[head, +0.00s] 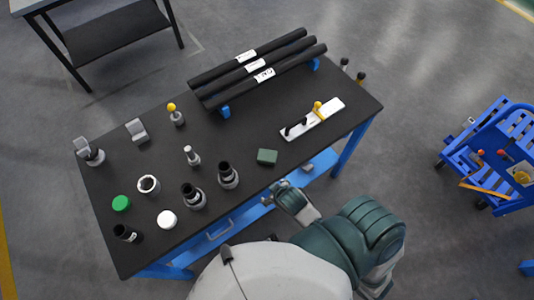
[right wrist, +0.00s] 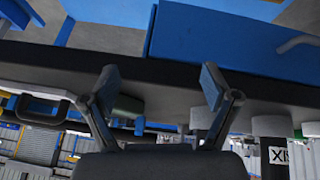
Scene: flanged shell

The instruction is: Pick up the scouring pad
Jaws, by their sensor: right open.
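The scouring pad (head: 267,156) is a small dark green block lying on the black tabletop near its front edge in the head view. My right gripper (head: 273,193) is just off that front edge, in front of the pad and apart from it. In the right wrist view my right gripper (right wrist: 160,84) is open with nothing between its fingers. A dark green shape beside the left finger there, partly hidden by it, looks like the pad (right wrist: 127,104). My left gripper is not in view.
The workbench (head: 300,167) carries black bottles (head: 228,176) left of the pad, a white board with a yellow knob (head: 325,115) to its right, and black tubes (head: 255,65) at the back. A blue cart (head: 500,150) stands at the right. The tabletop around the pad is clear.

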